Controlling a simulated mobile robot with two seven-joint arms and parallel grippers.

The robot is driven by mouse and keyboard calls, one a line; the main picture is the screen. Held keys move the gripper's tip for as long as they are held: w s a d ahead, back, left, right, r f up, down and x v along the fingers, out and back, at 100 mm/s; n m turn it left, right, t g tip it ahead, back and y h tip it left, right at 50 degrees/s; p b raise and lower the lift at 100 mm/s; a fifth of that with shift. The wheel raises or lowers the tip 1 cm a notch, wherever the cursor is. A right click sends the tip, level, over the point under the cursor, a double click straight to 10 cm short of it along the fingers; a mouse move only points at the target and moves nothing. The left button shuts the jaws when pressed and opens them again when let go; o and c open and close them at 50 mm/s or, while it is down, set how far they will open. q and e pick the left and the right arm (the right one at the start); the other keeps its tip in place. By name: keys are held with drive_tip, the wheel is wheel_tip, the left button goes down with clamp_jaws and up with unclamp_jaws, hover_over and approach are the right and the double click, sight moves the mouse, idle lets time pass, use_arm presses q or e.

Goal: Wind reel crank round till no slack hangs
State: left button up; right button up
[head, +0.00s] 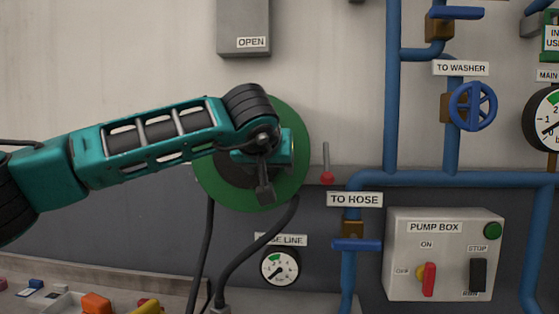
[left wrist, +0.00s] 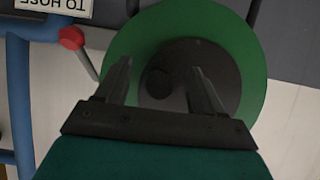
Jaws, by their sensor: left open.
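The green reel (head: 302,150) is on the wall, partly hidden behind my left arm. Its green disc (left wrist: 255,62) and dark round hub (left wrist: 225,58) fill much of the left wrist view. A small dark round knob (left wrist: 158,84) stands on the hub between my fingers, with no grip on it visible. My left gripper (head: 265,190) is open in front of the reel; its fingers also show in the left wrist view (left wrist: 165,85). A dark hose (head: 262,240) hangs below the reel in two strands. A grey lever with a red knob (head: 327,178) is right of the reel. My right gripper is not in view.
Blue pipes (head: 391,110) run right of the reel, with a blue valve wheel (head: 472,106) and a blue handle (head: 357,245). A pump box (head: 445,255) is at lower right. A gauge (head: 280,267) is below the reel. Coloured items lie at lower left.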

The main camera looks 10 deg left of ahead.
use_arm(q)
drive_tip(key=s+b, duration=0.4)
drive_tip(key=s, duration=0.4)
drive_tip(key=shift+s, duration=0.25)
